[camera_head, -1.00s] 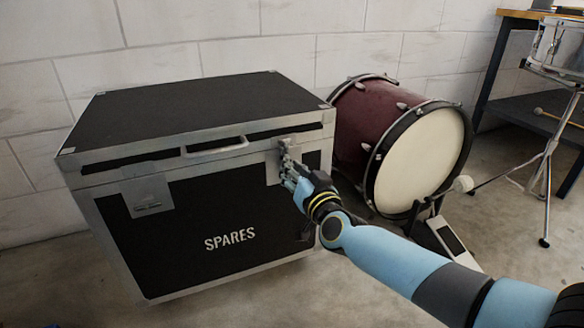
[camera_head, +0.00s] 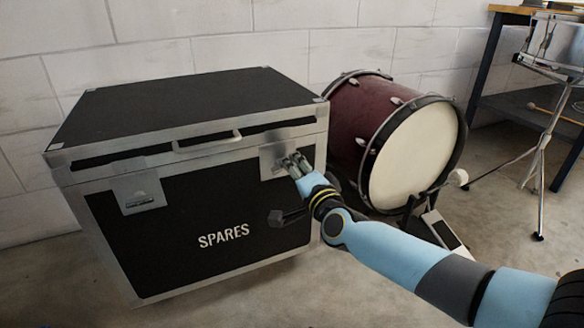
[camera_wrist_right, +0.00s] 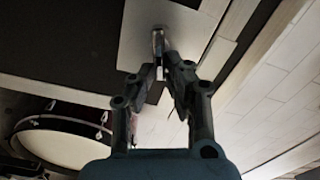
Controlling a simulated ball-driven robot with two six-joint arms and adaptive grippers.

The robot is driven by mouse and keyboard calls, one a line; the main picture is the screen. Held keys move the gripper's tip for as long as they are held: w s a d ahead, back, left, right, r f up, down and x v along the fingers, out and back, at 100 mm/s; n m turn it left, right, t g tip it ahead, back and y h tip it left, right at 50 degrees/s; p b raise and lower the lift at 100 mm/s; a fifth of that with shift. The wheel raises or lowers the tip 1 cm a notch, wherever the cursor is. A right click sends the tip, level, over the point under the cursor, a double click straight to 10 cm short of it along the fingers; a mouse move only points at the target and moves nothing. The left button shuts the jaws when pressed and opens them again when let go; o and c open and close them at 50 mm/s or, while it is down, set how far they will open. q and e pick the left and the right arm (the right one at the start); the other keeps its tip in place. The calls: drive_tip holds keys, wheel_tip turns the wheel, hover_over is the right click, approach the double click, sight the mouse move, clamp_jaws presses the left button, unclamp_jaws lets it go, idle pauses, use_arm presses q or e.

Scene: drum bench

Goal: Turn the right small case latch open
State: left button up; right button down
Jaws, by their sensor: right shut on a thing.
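The black case (camera_head: 200,213) marked SPARES stands on the floor, with its lid down. Its right latch has a metal plate (camera_head: 269,161) on the front right of the case, partly hidden by my fingers in the head view. My right gripper (camera_head: 294,163) is at this plate. The wrist view shows the small metal latch piece (camera_wrist_right: 158,42) standing out from the plate. There my right gripper (camera_wrist_right: 163,75) has its fingertips close together at the latch's end, shut on it. My left gripper is in neither view.
The case's left latch (camera_head: 138,194) and its handle (camera_head: 207,143) are clear of my arm. A dark red bass drum (camera_head: 365,125) with a pedal stands close to the case's right. A metal stand (camera_head: 541,185) is further right.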

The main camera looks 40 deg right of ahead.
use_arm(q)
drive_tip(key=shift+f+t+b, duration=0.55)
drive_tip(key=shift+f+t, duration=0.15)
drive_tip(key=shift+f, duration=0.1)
use_arm(e)
drive_tip(key=shift+f+m, duration=0.25)
drive_tip(key=shift+m, duration=0.75)
drive_tip(key=shift+f+m, duration=0.25)
drive_tip(key=shift+m, duration=0.75)
drive_tip(key=c, duration=1.4)
unclamp_jaws()
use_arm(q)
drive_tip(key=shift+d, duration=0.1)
use_arm(e)
drive_tip(key=shift+o, duration=0.2)
drive_tip(key=v, duration=1.2)
drive_tip(key=shift+d, duration=0.1)
